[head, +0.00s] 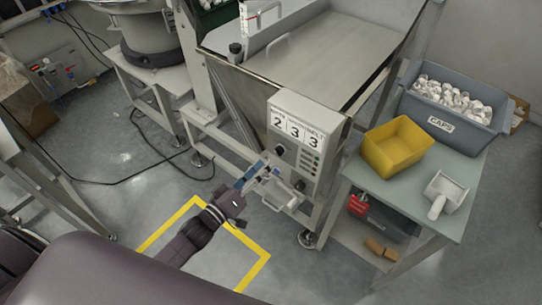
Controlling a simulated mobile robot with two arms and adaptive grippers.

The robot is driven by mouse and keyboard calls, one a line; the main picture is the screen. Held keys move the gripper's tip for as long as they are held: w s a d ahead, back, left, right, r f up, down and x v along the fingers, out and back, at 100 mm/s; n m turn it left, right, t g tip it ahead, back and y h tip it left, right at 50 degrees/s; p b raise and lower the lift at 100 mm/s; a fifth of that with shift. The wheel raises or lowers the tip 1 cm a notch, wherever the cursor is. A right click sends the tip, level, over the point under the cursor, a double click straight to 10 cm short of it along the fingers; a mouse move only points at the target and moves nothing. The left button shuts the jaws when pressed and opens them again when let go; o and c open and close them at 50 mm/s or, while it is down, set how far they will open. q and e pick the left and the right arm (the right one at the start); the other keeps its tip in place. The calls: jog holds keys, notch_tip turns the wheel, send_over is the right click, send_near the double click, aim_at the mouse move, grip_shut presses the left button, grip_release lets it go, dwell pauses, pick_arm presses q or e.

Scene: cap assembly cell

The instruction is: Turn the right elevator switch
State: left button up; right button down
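Another dark knob (300,185) shows lower down, close to my gripper. I cannot tell from the labels which one is the right elevator switch. My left gripper (279,184) is in front of the lower part of the box, fingers apart and seemingly empty. I cannot tell whether it touches the lower knob. My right gripper is out of view.
A side table (464,190) at the right holds a yellow bin (396,146), a grey bin of caps (448,118) and a white scoop (443,193). A red padlock-like tag (357,205) hangs below. Yellow floor tape (252,273) marks clear floor under my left arm.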

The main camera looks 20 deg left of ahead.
aim_at(277, 153)
pick_arm(q)
jog(key=shift+x, duration=2.8)
jog(key=shift+s, duration=0.1)
jog(key=shift+c, duration=0.3)
grip_shut()
